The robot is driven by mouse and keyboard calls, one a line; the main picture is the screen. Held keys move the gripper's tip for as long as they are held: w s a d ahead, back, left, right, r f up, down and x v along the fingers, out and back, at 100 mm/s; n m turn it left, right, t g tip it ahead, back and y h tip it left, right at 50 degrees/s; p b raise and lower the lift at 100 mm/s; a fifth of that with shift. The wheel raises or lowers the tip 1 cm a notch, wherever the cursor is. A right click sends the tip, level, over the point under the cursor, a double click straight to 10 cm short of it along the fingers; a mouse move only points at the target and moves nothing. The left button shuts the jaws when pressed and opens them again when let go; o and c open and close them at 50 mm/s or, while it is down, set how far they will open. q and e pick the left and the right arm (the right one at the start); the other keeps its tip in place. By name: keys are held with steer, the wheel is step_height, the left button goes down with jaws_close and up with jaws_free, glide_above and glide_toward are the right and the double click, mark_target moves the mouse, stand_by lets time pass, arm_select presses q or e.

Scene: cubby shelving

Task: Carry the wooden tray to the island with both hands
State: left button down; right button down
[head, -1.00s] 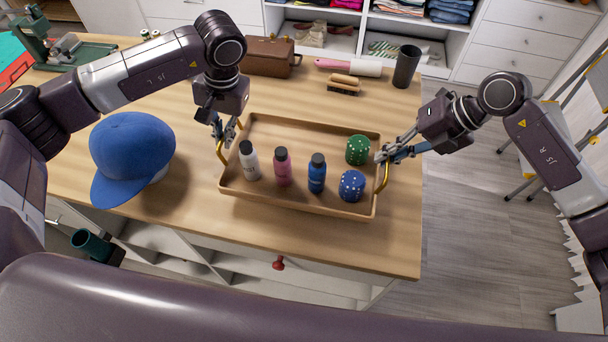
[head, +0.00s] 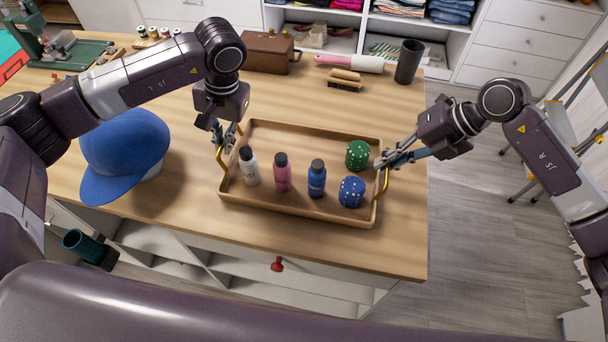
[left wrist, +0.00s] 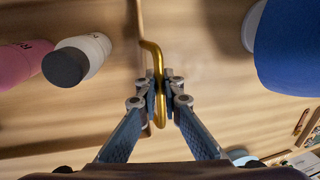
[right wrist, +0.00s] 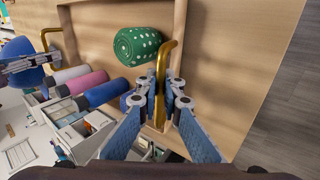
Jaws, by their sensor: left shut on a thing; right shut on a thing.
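The wooden tray (head: 290,210) is at the front right part of the wooden island top, with a brass handle at each end. It holds a white bottle (head: 249,168), a pink bottle (head: 282,174), a blue bottle (head: 317,180), a green dotted cylinder (head: 357,155) and a blue dotted cylinder (head: 351,191). The bottles stand upright. My left gripper (left wrist: 160,100) is shut on the left brass handle (left wrist: 153,60). My right gripper (right wrist: 162,100) is shut on the right brass handle (right wrist: 162,62). I cannot tell whether the tray touches the top.
A blue cap (head: 125,155) is left of the tray. Behind stand a brown case (head: 268,53), a brush (head: 344,80), a pink-and-white roller (head: 349,63) and a dark cup (head: 408,61). The top between tray and brush is clear.

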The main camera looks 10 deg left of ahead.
arm_select(q)
steer(key=shift+f, duration=0.3)
arm_select(e)
steer(key=shift+f, duration=0.25)
arm_select(q)
steer(key=c, duration=2.5)
jaws_free()
arm_select(e)
steer(key=c, duration=2.5)
jaws_free()
steer(key=shift+f, duration=0.1)
arm_select(q)
steer(key=o, duration=0.4)
arm_select(e)
steer(key=o, duration=0.4)
steer(key=shift+d+r, duration=0.1)
steer(key=shift+r, duration=0.1)
arm_select(q)
step_height(320, 180, up, 12)
steer(key=d, duration=0.2)
steer(key=shift+s+d, duration=0.15)
arm_select(e)
steer(key=v, duration=1.1)
steer(key=shift+d+r, duration=0.2)
steer(key=shift+r, duration=0.1)
arm_select(q)
steer(key=shift+f, duration=0.1)
